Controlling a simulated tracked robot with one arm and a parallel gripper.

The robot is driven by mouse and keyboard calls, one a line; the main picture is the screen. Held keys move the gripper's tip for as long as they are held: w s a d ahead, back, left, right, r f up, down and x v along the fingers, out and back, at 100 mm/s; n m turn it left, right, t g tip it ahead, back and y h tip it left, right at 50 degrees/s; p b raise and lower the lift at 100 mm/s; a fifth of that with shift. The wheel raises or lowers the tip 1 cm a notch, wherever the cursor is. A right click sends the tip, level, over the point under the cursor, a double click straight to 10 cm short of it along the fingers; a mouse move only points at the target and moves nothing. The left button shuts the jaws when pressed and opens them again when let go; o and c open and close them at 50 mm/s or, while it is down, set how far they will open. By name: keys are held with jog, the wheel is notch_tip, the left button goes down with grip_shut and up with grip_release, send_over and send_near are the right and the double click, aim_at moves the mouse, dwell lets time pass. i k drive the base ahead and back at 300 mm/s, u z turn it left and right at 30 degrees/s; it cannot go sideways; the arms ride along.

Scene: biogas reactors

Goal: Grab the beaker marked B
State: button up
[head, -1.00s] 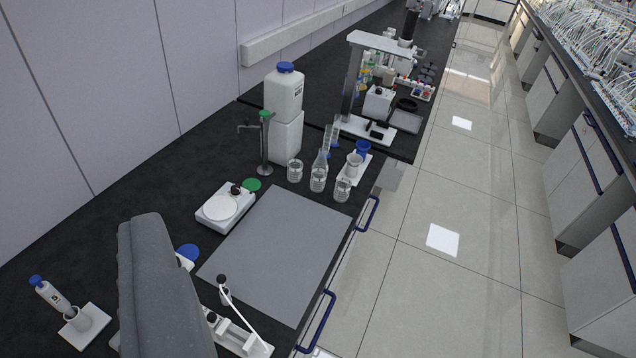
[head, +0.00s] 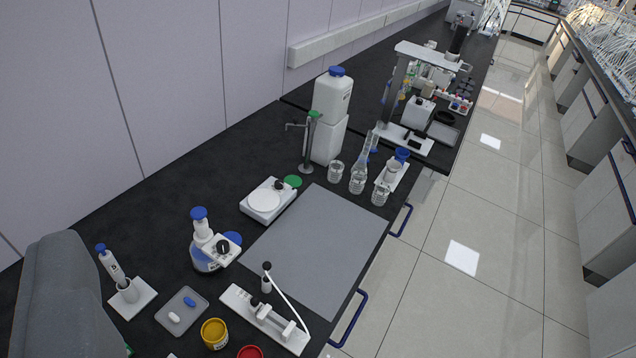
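One beaker (head: 335,172) is on the left and the other beaker (head: 380,194) is on the right, nearer the bench's front edge. No letter B is legible on either beaker at this size. A grey rounded part of my own arm fills the lower left corner. My gripper's fingers do not show, and nothing touches the beakers.
The grey mat (head: 315,250) is clear. A white balance (head: 267,201), a blue-capped bottle dispenser (head: 207,243) and a white stand with a thin lever (head: 265,318) surround it. A tall blue-capped canister (head: 331,98) stands behind the beakers. Blue handles (head: 349,318) jut from the bench front.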

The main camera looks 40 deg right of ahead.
aim_at(359, 178)
jog(key=u, duration=2.15)
jog(key=k, duration=2.1)
jog(key=z, duration=2)
jog(key=i, duration=1.65)
jog(key=z, duration=0.05)
